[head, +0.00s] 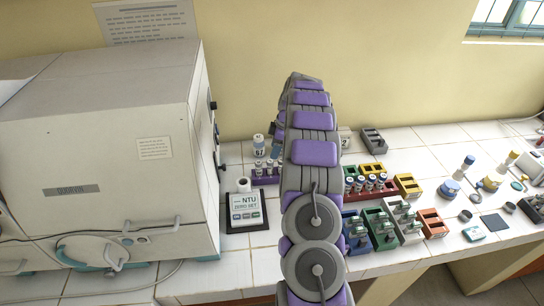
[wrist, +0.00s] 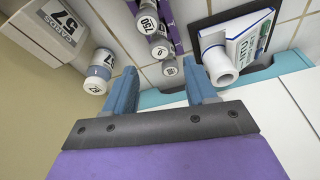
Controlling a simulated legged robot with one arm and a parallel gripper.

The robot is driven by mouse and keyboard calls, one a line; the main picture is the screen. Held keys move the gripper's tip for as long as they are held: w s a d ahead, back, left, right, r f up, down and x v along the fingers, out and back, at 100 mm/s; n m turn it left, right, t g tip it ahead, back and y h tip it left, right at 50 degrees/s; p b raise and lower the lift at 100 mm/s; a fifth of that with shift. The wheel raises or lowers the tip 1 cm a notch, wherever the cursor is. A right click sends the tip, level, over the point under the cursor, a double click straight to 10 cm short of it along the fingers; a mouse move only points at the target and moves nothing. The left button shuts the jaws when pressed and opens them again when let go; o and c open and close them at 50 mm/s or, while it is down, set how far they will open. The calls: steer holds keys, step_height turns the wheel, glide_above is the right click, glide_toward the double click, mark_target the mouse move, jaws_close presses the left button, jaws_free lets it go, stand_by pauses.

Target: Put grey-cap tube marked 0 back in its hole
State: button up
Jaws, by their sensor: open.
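My gripper (wrist: 161,68) is open in the wrist view, its two blue fingers spread. Several grey-capped tubes stand in a row in the purple rack (wrist: 176,34). One of them, marked 750 (wrist: 148,20), is farther up the picture. The nearest grey-capped tube (wrist: 168,68) appears between the fingertips; its marking is too small to read and I cannot tell if it is touched. In the head view the purple rack (head: 266,180) stands left of my arm, which hides part of it and my fingertips.
The NTU meter (head: 245,208) with a white cylinder (wrist: 220,66) is near the right finger. Coloured racks (head: 383,228) stand right of my arm; the incubator (head: 100,150) is left.

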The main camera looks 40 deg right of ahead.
steer(key=s+a+r+m+g, duration=0.1)
steer(key=s+a+r, duration=0.35)
steer(key=a, duration=0.45)
steer(key=s+a+r+m, duration=0.2)
steer(key=s+a+r, duration=0.1)
steer(key=a+r, duration=0.4)
steer(key=s+a+r+m+g, duration=0.1)
steer(key=s+a+r, duration=0.25)
steer(key=a, duration=0.65)
steer(key=s+a+r+m+g+h, duration=0.1)
steer(key=s+a, duration=0.4)
steer(key=s, duration=0.2)
steer(key=s+a+r+m, duration=0.1)
steer(key=s+a, duration=0.3)
steer(key=s, duration=0.3)
steer(key=s+a+f+m, duration=0.1)
steer(key=s, duration=0.7)
steer(key=s+a+f+m+h, duration=0.1)
steer(key=s+a+m, duration=0.1)
steer(key=s, duration=0.6)
steer(key=shift+f+g, duration=0.25)
steer(key=shift+g, duration=0.15)
